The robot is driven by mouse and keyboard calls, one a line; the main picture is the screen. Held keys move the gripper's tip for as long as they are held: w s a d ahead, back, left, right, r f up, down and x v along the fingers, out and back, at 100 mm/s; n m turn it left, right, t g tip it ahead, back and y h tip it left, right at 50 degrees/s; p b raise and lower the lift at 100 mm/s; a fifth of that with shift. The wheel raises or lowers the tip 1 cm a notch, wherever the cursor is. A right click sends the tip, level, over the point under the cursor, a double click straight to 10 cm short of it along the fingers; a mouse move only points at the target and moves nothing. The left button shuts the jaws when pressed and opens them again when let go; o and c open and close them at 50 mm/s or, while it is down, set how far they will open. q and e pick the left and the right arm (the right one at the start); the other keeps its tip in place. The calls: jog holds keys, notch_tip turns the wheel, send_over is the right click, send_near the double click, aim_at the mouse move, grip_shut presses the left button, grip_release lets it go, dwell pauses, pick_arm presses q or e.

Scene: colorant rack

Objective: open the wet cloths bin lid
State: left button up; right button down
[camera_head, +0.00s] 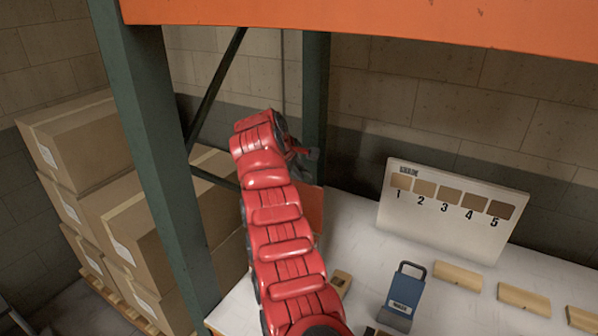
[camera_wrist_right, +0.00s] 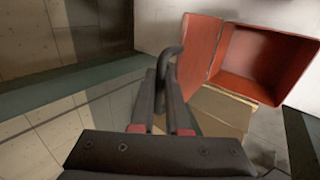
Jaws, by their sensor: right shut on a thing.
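The wet cloths bin (camera_wrist_right: 270,62) is an orange-red box, seen in the right wrist view with its inside showing. Its lid (camera_wrist_right: 204,45) stands swung away from the opening, at the left of the box. In the head view an orange-red panel of it (camera_head: 313,207) shows beside my red right arm, which hides most of the bin. My right gripper (camera_wrist_right: 163,100) is shut on a dark curved handle (camera_wrist_right: 172,58) by the lid's outer edge. It also shows small in the head view (camera_head: 308,154). My left gripper is not in view.
A green post (camera_head: 155,150) and an orange beam (camera_head: 400,25) frame the rack. On the white shelf stand a numbered shade board (camera_head: 450,220), a blue item with a handle (camera_head: 403,295) and several wooden blocks (camera_head: 523,299). Cardboard boxes (camera_head: 80,140) are stacked at left.

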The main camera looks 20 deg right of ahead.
jog(key=c, duration=0.9)
grip_release()
jog(key=shift+s+a, duration=0.1)
jog(key=shift+s, duration=0.05)
jog(key=b+v, duration=0.3)
jog(key=v, duration=1.4)
jog(key=shift+r, duration=0.3)
jog(key=shift+s, duration=0.1)
jog(key=shift+a, duration=0.1)
